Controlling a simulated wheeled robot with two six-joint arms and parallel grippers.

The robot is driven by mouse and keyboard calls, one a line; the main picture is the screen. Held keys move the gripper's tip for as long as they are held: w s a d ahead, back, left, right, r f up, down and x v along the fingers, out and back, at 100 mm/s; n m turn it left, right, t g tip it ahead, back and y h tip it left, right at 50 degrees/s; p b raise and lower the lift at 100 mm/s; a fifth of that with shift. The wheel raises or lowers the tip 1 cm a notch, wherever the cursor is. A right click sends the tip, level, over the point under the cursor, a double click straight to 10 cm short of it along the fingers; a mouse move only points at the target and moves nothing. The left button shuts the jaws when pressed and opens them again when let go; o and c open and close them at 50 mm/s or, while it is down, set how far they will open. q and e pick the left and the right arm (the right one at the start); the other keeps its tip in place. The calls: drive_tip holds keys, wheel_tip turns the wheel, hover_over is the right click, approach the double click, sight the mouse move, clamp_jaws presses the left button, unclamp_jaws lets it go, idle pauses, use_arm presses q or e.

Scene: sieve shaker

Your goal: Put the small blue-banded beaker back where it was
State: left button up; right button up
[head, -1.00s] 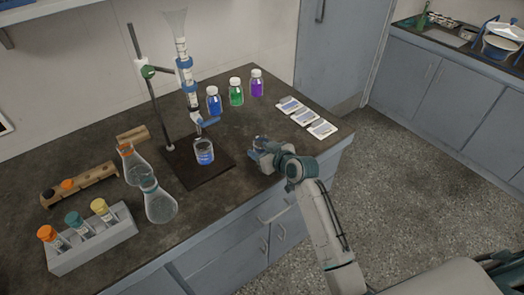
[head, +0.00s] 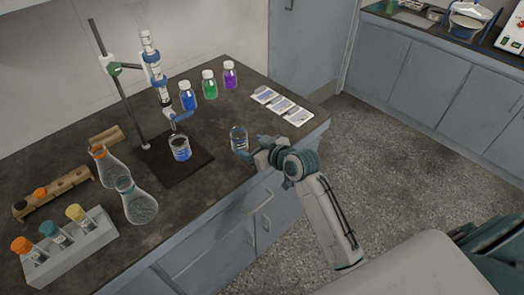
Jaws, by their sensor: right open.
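A small clear glass beaker (head: 239,138) stands upright on the dark counter, near its front edge. Any blue band on it is too small to make out for sure. My right gripper (head: 253,150) is open just to the right of this beaker; whether the fingers still touch it I cannot tell. Another beaker (head: 180,149), with blue markings, stands on the dark base plate (head: 162,172) of the stand, below the burette (head: 152,70). My left gripper is not in view.
Blue (head: 187,97), green (head: 209,85) and purple (head: 229,76) bottles stand behind. White packets (head: 283,107) lie at the right. Two flasks (head: 137,203), a wooden rack (head: 55,192) and a tube rack (head: 70,250) are at the left. Counter between base plate and packets is mostly clear.

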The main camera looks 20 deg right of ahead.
drive_tip(key=v, duration=0.5)
